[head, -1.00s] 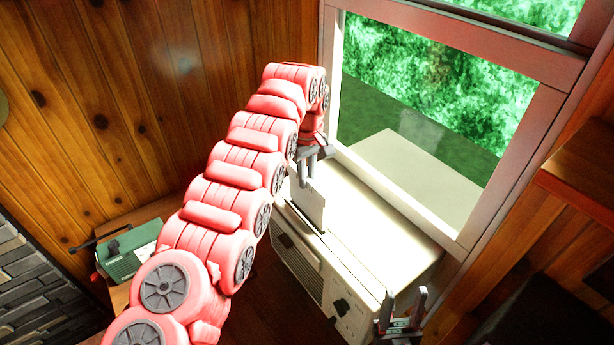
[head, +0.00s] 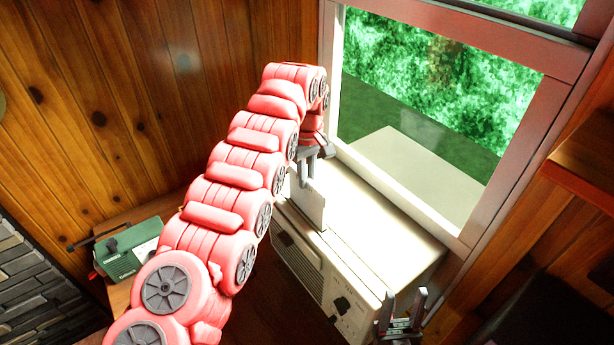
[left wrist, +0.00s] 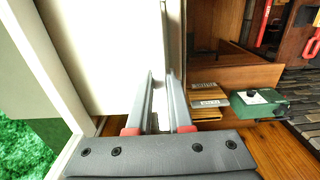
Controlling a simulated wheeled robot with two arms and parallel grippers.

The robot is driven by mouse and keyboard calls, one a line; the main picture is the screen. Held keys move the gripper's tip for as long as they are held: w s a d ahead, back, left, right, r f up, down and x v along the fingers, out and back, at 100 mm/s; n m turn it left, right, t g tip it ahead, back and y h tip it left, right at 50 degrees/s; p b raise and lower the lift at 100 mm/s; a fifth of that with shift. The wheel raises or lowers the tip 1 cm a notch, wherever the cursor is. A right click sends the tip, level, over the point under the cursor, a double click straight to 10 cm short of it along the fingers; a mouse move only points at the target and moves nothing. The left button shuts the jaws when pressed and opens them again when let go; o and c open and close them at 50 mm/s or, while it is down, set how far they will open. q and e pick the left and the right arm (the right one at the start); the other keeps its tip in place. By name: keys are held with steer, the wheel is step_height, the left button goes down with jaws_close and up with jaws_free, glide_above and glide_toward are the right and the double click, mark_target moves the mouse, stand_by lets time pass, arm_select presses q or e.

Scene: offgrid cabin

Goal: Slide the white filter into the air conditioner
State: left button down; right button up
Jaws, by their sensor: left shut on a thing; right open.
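The white air conditioner (head: 370,243) sits in the window, with a grille and a dark knob on its front. The white filter (head: 308,205) is a thin upright panel at the left part of the unit's top, near its front edge. My left gripper (head: 309,172) is shut on the filter's upper edge. The left wrist view shows the left fingers (left wrist: 160,90) at the thin filter edge (left wrist: 164,35); how far the filter is inside the unit I cannot tell. My right gripper (head: 404,305) is open and empty near the unit's front right corner.
A green radio (head: 130,250) stands on a wooden surface at the left. The window frame (head: 400,205) borders the unit behind. A wooden shelf (head: 580,175) juts in at the right. Part of the unit's top is bare.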

mark_target(307, 190)
arm_select(q)
steer(key=shift+f+b, duration=1.05)
steer(key=shift+f, duration=0.1)
steer(key=shift+s+f+b, duration=0.15)
steer(key=shift+f+b, duration=0.15)
steer(key=shift+b, duration=0.1)
steer(key=shift+s+f+b, duration=0.15)
steer(key=shift+f+b, duration=0.3)
steer(key=shift+b, duration=0.05)
steer(key=shift+f, duration=0.15)
steer(key=shift+d+f, duration=0.1)
steer(key=shift+f, duration=0.1)
steer(key=shift+f+b, duration=0.1)
steer(key=shift+b, duration=0.3)
steer(key=shift+s+f+b, duration=0.1)
steer(key=shift+f+b, duration=0.25)
steer(key=shift+f, duration=0.05)
steer(key=shift+d+f+b, duration=0.1)
steer(key=shift+f+b, duration=0.2)
steer(key=shift+f, duration=0.05)
steer(key=shift+f+b, duration=0.3)
